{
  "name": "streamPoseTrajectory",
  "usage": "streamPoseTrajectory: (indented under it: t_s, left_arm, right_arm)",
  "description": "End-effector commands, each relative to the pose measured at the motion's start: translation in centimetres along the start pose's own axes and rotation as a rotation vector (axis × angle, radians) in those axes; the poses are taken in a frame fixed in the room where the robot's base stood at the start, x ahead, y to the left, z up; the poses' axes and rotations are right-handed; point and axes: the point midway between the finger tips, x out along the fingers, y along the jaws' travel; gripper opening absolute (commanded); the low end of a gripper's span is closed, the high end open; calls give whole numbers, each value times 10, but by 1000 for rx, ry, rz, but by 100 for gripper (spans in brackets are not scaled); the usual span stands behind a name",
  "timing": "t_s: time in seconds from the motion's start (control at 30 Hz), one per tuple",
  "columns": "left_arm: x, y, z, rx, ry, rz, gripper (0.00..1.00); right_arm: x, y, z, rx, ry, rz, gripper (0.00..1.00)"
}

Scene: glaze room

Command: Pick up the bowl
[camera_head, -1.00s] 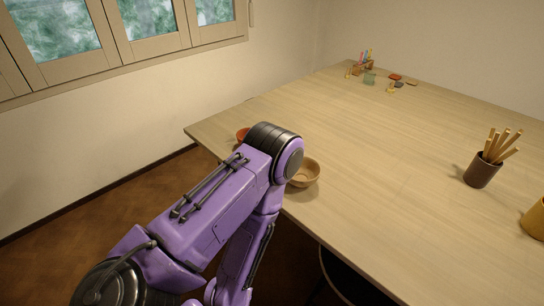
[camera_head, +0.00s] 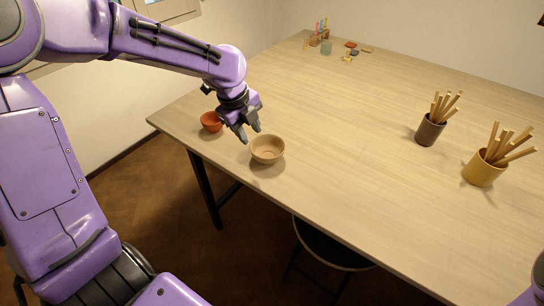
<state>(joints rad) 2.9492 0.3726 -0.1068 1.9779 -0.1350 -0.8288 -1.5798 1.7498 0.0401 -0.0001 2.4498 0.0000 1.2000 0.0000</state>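A tan bowl (camera_head: 267,156) stands upright and empty on the table near its front left edge. A smaller red-orange bowl (camera_head: 211,123) stands to its left, close to the table's left corner. My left gripper (camera_head: 249,135) comes in from the upper left and points down, with its two fingers apart and nothing between them. Its fingertips are just up and left of the tan bowl in the picture, between the two bowls, and seem not to touch either. My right gripper is not in view.
A dark cup (camera_head: 431,132) and an ochre cup (camera_head: 482,173), both holding wooden sticks, stand on the right of the table (camera_head: 350,130). Small coloured items (camera_head: 326,48) sit at the far end. A dark stool (camera_head: 326,250) is below the front edge. The middle is clear.

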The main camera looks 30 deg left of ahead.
Motion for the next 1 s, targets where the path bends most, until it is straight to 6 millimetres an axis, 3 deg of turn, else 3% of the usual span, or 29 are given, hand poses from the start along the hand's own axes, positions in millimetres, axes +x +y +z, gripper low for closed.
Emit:
streamPoseTrajectory:
  t_s: [0.1, 0.37, 0.53, 0.83, 0.97, 1.0]
  left_arm:
    - [27, 3, 0, 8, 0, 10, 38]
    - [57, 5, 0, 6, 1, 11, 38]
    - [88, 10, 1, 4, 1, 10, 38]
    - [99, 10, 1, 4, 1, 5, 38]
    - [99, 10, 1, 3, 1, 5, 0]
    - [99, 10, 1, 3, 1, 5, 0]
  right_arm:
    - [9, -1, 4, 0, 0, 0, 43]
    - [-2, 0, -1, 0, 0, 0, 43]
    - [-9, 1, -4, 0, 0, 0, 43]
    - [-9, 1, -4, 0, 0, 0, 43]
    - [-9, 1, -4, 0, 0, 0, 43]
    - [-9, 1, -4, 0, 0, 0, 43]
